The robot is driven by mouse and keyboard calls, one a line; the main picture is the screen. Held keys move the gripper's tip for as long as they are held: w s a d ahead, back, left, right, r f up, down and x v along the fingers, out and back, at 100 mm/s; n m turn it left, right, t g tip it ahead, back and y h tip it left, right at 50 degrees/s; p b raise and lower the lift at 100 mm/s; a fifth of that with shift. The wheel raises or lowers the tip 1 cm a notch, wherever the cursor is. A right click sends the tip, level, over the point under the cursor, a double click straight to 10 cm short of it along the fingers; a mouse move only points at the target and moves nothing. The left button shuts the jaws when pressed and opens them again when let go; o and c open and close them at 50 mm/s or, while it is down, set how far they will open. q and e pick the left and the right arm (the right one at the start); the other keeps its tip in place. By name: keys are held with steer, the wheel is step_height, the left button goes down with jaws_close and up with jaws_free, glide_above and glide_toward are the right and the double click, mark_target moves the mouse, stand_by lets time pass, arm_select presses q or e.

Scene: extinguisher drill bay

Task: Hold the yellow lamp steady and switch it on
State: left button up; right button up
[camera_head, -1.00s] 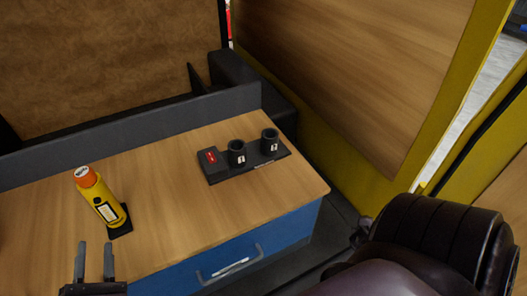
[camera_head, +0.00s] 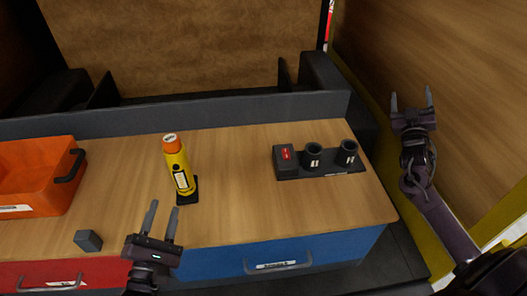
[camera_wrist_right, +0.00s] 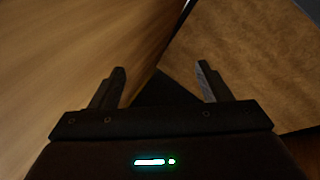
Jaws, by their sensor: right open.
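The yellow lamp (camera_head: 179,172) with an orange top stands upright on a small black base (camera_head: 188,191) on the wooden bench top. My left gripper (camera_head: 163,219) is open and empty, in front of the lamp and apart from it. My right gripper (camera_head: 411,101) is raised at the right, beside the wooden wall panel and far from the lamp. In the right wrist view its fingers (camera_wrist_right: 163,84) are spread with nothing between them. The lamp's switch cannot be made out.
A black holder (camera_head: 322,173) with two dark cups and a red-labelled box stands at the bench's right. An orange bin (camera_head: 37,178) stands at the left, a small grey cube (camera_head: 89,240) near the front edge. Blue (camera_head: 300,252) and red drawers are below. The bench middle is clear.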

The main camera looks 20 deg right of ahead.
mark_target(181, 155)
steer(key=a+r+m+t, duration=0.3)
steer(key=a+r, duration=0.2)
steer(key=r, duration=0.4)
steer(key=a+r+m+t, duration=0.2)
steer(key=a+r+t, duration=0.15)
steer(key=r, duration=0.55)
steer(key=w+a+f+n+g+y, duration=0.1)
steer(key=w+a+f+n+y, duration=0.15)
steer(key=a+f+y, duration=0.4)
steer(key=w+a+f+n+g+y, duration=0.15)
steer(key=w+a+f, duration=0.25)
steer(key=a, duration=0.6)
steer(key=w+a+f+n+g+y, duration=0.1)
steer(key=w+a+f+y, duration=0.3)
steer(key=a, duration=0.4)
steer(key=s+a+f+n+g+y, duration=0.2)
steer(key=a+f+y, duration=0.1)
steer(key=a, duration=0.6)
steer(key=s+a+f+n+g+y, duration=0.1)
steer(key=a+f+n+g+y, duration=0.1)
steer(key=a, duration=0.7)
steer(key=s+a+f+n+g+y, duration=0.2)
steer(key=a+y, duration=0.3)
steer(key=a, duration=0.5)
steer(key=shift+s+f+n+g, duration=0.3)
steer(key=shift+f+n+g, duration=0.15)
steer(key=shift+f, duration=0.4)
steer(key=shift+a, duration=0.3)
steer(key=x, duration=0.7)
steer(key=shift+w+a, duration=0.2)
